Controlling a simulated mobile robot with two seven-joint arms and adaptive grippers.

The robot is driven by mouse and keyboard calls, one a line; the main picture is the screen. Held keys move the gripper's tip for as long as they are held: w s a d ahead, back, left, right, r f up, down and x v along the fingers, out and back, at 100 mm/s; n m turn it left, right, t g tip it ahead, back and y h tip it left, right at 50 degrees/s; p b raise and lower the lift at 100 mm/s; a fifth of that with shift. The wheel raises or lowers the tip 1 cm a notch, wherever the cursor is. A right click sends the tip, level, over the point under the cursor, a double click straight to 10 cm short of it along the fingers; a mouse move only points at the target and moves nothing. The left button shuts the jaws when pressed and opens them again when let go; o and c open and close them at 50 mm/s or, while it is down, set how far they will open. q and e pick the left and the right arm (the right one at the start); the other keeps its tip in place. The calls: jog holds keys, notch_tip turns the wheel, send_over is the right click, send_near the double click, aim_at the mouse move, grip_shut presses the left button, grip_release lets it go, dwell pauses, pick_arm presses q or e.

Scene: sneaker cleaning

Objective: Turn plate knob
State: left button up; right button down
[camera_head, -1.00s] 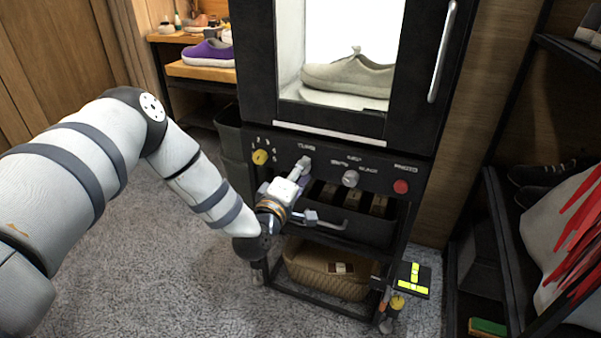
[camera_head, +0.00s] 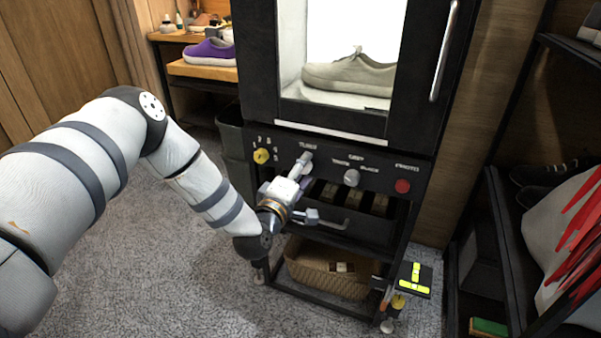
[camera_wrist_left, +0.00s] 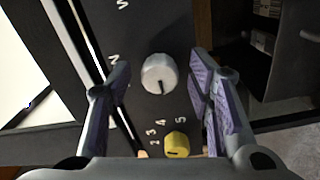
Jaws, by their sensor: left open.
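A black control panel (camera_head: 330,178) sits under the lit cabinet. In the left wrist view, a pale round knob (camera_wrist_left: 158,74) with a dark pointer mark lies ahead between the two purple-padded fingers. My left gripper (camera_wrist_left: 160,92) is open, with a finger on each side of this knob and visible gaps to it. In the head view my left gripper (camera_head: 302,172) is at the panel's upper left part, below a printed label, and largely covers that knob. I cannot read the label clearly, so I cannot tell by name whether it is the plate knob. My right gripper is out of view.
A yellow knob (camera_head: 261,156) with numbers is left of the gripper, a grey knob (camera_head: 351,178) and red button (camera_head: 402,186) right of it. A handled drawer (camera_head: 355,225) and a woven basket (camera_head: 325,268) are below. A pale sneaker (camera_head: 350,74) stands inside the cabinet.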

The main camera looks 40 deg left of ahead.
pick_arm(q)
jog(key=v, duration=1.2)
